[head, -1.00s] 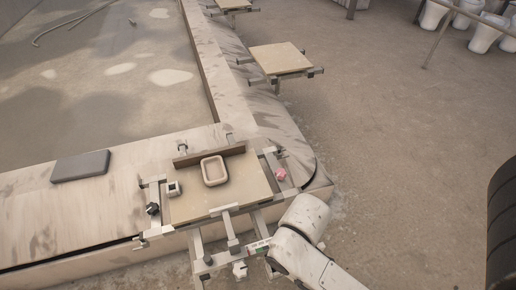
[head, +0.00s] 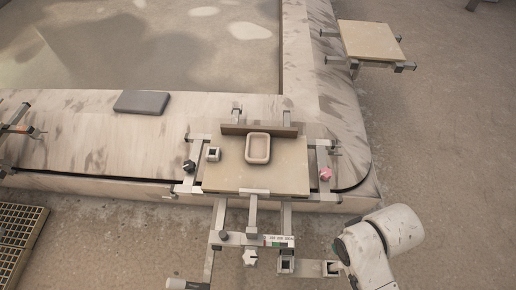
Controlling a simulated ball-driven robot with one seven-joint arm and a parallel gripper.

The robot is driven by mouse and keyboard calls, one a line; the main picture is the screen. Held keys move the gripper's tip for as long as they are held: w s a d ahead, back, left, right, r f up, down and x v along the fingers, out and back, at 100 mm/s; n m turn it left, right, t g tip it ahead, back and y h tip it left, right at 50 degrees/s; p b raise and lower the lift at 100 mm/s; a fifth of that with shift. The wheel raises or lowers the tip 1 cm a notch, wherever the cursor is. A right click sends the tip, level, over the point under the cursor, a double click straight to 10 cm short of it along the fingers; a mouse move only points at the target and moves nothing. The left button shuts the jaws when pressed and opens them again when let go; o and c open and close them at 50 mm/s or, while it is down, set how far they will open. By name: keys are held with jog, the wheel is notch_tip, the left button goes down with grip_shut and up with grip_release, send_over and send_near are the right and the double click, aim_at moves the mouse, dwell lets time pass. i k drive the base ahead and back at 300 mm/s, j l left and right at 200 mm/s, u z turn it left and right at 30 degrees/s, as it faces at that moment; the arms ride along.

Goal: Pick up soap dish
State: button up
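The soap dish (head: 258,141) is a small beige tray with rounded corners and a raised rim. It lies on a tan board (head: 225,180), near the board's back edge and in front of a brown upright strip (head: 285,131). Nothing covers it in the head view. My white arm shows at the lower right, apart from the board. I cannot make out my gripper's fingers, and nothing touches the dish.
A small square metal block (head: 213,154) lies left of the dish. Clamps with a black knob (head: 189,166) and a pink knob (head: 325,174) flank the board. A dark grey slab (head: 142,102) lies on the ledge. Another board (head: 370,40) stands back right. A yellow grate (head: 18,235) is lower left.

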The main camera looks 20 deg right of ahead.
aim_at(257, 149)
jog(key=i+j+u, duration=0.1)
jog(key=i+j, duration=0.5)
jog(key=i+j+u, duration=0.15)
jog(key=i+j, duration=0.4)
jog(key=i, duration=0.15)
